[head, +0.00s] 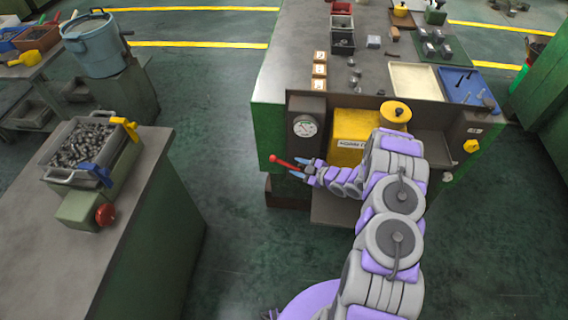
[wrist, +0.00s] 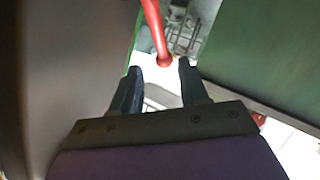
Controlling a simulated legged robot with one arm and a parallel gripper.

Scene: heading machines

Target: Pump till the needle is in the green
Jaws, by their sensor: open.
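A round white gauge (head: 305,125) is set in the dark panel at the front of the green machine. Its needle is too small to read. A red pump lever (head: 284,163) sticks out to the left below the gauge. My gripper (head: 302,168) is at the lever's right part, with its fingers pointing left. In the wrist view the red lever (wrist: 153,30) comes down from the top, and its rounded end lies just ahead of and between the fingertips of my gripper (wrist: 160,70). The fingers are apart and not closed on it.
A yellow unit (head: 348,150) with a label sits right of the gauge, partly behind my arm. A yellow knob (head: 470,146) is at the panel's right. At the left, a bench (head: 150,200) carries a bin of metal parts (head: 88,142). Green floor (head: 215,110) lies free between.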

